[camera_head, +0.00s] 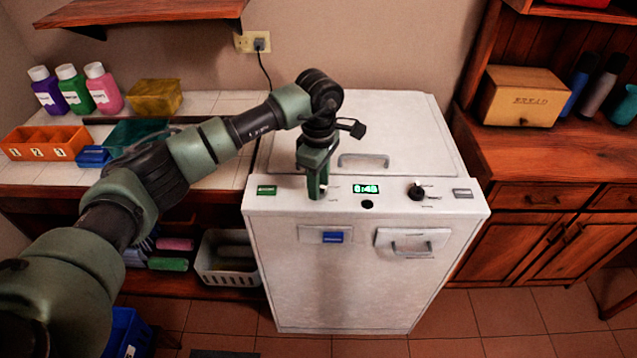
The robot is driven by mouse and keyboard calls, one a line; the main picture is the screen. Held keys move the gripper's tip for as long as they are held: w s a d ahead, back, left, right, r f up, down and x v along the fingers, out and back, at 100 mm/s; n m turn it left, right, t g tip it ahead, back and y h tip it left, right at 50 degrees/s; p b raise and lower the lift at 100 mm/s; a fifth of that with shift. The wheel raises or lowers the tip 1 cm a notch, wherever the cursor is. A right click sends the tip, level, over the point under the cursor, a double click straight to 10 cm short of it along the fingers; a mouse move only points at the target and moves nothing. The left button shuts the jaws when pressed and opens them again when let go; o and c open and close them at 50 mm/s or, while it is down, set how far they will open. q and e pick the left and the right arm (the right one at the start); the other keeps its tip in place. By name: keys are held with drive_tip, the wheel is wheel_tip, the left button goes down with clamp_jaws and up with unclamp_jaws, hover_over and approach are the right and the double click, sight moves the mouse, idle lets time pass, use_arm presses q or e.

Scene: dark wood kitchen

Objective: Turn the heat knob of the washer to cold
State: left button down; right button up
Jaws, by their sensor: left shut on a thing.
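The white washer (350,270) stands in the middle, with a control panel along the front of its top. My left gripper (317,194) reaches down to the left part of the panel, beside small labels. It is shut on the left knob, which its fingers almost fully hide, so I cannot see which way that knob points. A second, black knob (416,191) is in plain sight on the right of the panel, with small labels around it. The labels are too small to read, so I cannot tell from them which knob is for heat. My right gripper is out of view.
Between the knobs are a lit green display (366,189) and a black button (367,204). A green button (266,190) lies left of the gripper. The closed lid has a handle (363,160). A tiled counter (205,102) with bottles stands left, a wooden cabinet (530,235) right.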

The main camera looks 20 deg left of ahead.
use_arm(q)
drive_tip(key=n+b, duration=0.2)
drive_tip(key=n, duration=0.3)
drive_tip(key=n+b, duration=0.2)
drive_tip(key=n, duration=0.4)
drive_tip(key=n+b, duration=0.1)
drive_tip(key=n, duration=0.5)
drive_tip(key=shift+r+n+b, duration=0.1)
drive_tip(key=shift+n+b, duration=0.2)
drive_tip(key=shift+b, duration=0.05)
drive_tip(key=n, duration=0.5)
drive_tip(key=shift+b, duration=0.3)
drive_tip(key=shift+w+n, duration=0.1)
drive_tip(key=shift+n, duration=0.2)
drive_tip(key=c, duration=1)
unclamp_jaws()
drive_tip(key=shift+o, duration=0.2)
drive_tip(key=shift+r, duration=0.1)
